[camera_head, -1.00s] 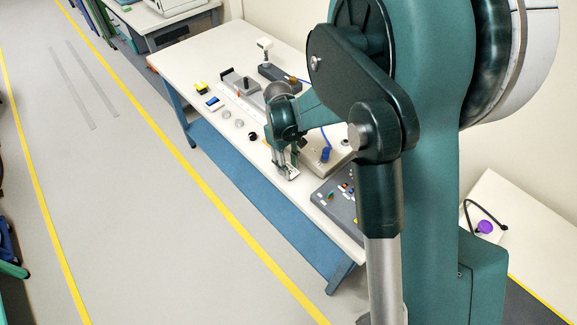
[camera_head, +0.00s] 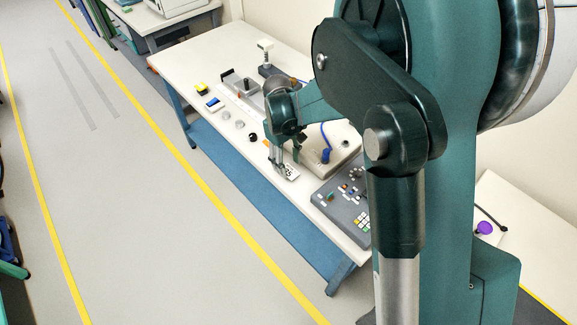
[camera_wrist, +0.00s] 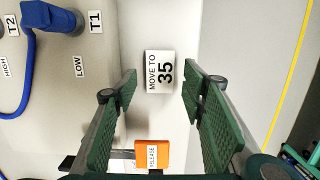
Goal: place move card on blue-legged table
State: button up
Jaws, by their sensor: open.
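The move card (camera_wrist: 160,72) is a small white card printed "MOVE TO 35". It lies flat on the white top of the blue-legged table (camera_head: 190,55), near the front edge, and also shows in the head view (camera_head: 291,172). My gripper (camera_wrist: 160,82) is open and empty. In the wrist view its green pads lie to the left and right of the card's lower end, with gaps on both sides. In the head view my gripper (camera_head: 287,160) is just above the tabletop at the card. Its height over the card is hard to tell.
An orange "RELEASE" tag (camera_wrist: 153,155) lies near my fingers. A beige box with a blue plug (camera_wrist: 62,20) and cable stands close by. A control panel (camera_head: 345,196) sits right of the card. Knobs and small blocks (camera_head: 214,103) stand left. The floor beyond the front edge is clear.

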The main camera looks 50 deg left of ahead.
aim_at(287, 167)
notch_tip(287, 167, up, 10)
jog(key=a, duration=0.1)
jog(key=shift+a+f+p, duration=0.2)
jog(key=shift+f+p, duration=0.05)
jog(key=shift+p, duration=0.2)
dwell(0.4)
dwell(0.4)
jog(key=w+d+r+m+t+y, duration=0.1)
jog(key=w+d+r+m, duration=0.35)
jog(key=d, duration=0.75)
jog(key=w+d+r+m+y, duration=0.1)
jog(key=w+d+r, duration=0.4)
jog(key=d+r, duration=0.5)
jog(key=w+d+r+m+t+y, duration=0.15)
jog(key=w+d+r, duration=0.3)
jog(key=d, duration=0.95)
jog(key=s+d+m+t+h, duration=0.1)
jog(key=s+d+m, duration=0.4)
jog(key=d, duration=1.3)
jog(key=s+d+m+t, duration=0.3)
jog(key=s+d+m, duration=0.3)
jog(key=d, duration=1.2)
jog(key=shift+s+r+t+h, duration=0.3)
jog(key=shift+s+t+h, duration=0.05)
